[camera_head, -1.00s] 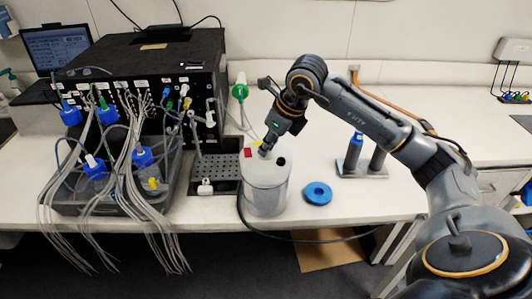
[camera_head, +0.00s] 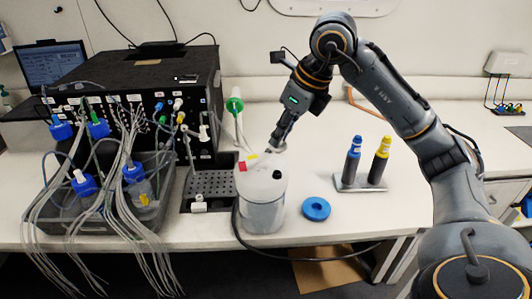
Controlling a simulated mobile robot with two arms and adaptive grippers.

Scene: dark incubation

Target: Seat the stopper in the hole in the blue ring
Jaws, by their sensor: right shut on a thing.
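The blue ring (camera_head: 316,209) lies flat on the white bench, to the right of a white-lidded clear vessel (camera_head: 263,212). Its hole shows as a small opening in the middle. My right gripper (camera_head: 276,147) points down, just above the back of the vessel's lid and apart from the ring. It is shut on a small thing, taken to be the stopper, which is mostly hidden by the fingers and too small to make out. A round black spot (camera_head: 277,174) shows on the lid in front of the gripper. My left gripper is not in view.
A stand (camera_head: 361,187) with a blue-capped and a yellow-capped bottle is right of the ring. A perforated grey rack (camera_head: 212,184) and a tray of tubed bottles (camera_head: 70,214) lie left. A black cable loops before the vessel. The bench around the ring is clear.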

